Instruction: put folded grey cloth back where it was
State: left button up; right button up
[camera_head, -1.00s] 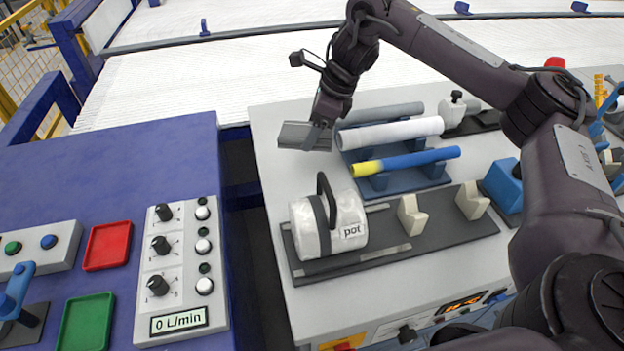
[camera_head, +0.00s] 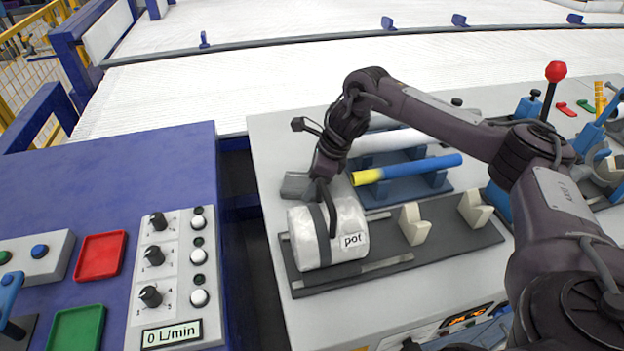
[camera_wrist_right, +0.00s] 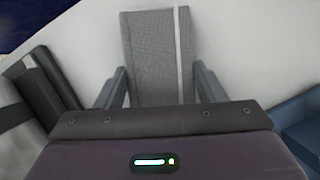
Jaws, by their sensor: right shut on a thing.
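The folded grey cloth (camera_head: 296,185) is at the left part of the grey-white bench, just behind the white cylinder marked "pot". My right gripper (camera_head: 318,184) is shut on it. In the right wrist view the cloth (camera_wrist_right: 160,55) shows as a flat woven grey strip with a pale line along one side, between the two fingers of my right gripper (camera_wrist_right: 160,90). The white bench surface shows around it. I cannot tell whether the cloth touches the bench. My left gripper is not in view.
The "pot" cylinder (camera_head: 330,232) with its dark handle lies on a dark base close in front of the gripper. A blue and yellow pipe (camera_head: 410,168) and a white pipe (camera_head: 392,140) lie on a blue rack to the right. A gap separates the blue console (camera_head: 120,180) on the left.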

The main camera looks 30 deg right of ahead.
jog(key=o, duration=1)
jog(key=shift+c, duration=0.2)
jog(key=v, duration=0.8)
jog(key=shift+r, duration=0.3)
jog(key=shift+s+d+r+p, duration=0.1)
jog(key=shift+d+r+p, duration=0.2)
jog(key=shift+r+p, duration=0.25)
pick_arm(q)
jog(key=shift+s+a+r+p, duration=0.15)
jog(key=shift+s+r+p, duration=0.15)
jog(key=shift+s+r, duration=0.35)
pick_arm(e)
jog(key=shift+v, duration=1.1)
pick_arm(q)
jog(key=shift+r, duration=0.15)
pick_arm(e)
jog(key=shift+r, duration=0.1)
